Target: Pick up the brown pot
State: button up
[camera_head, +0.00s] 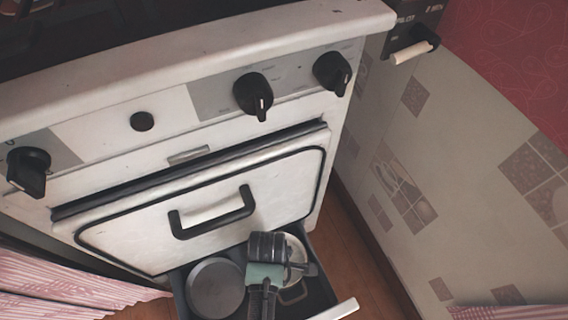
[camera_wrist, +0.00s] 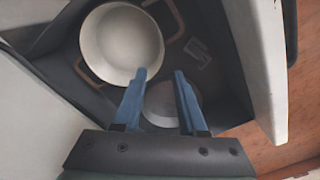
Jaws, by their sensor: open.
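A round pot (camera_wrist: 122,45) with a pale inside and tan-brown handles lies in the open drawer, at the upper left of the wrist view. In the head view this pot (camera_head: 298,251) shows partly behind my gripper, with a tan handle below it. Its outer wall is mostly hidden, so I cannot confirm a brown body. My gripper (camera_wrist: 160,76) is open and empty above the drawer, its fingertips over the pot's lower right edge in the wrist view. I cannot tell the height gap.
A grey round pan or lid (camera_head: 215,288) lies at the drawer's left, also in the wrist view (camera_wrist: 160,108). The drawer's front wall (camera_head: 335,311) is at the lower right. The white oven (camera_head: 205,207) with its black handle stands above. A tiled wall (camera_head: 440,180) is to the right.

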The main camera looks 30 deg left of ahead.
jog(key=f+b, duration=0.3)
jog(key=f, duration=0.1)
jog(key=f+b, duration=0.3)
jog(key=f, duration=0.1)
jog(key=f+b, duration=0.4)
jog(key=f, duration=0.1)
jog(key=shift+s+d, duration=0.1)
jog(key=shift+s, duration=0.3)
jog(key=shift+r, duration=0.1)
grip_shut()
dwell(0.9)
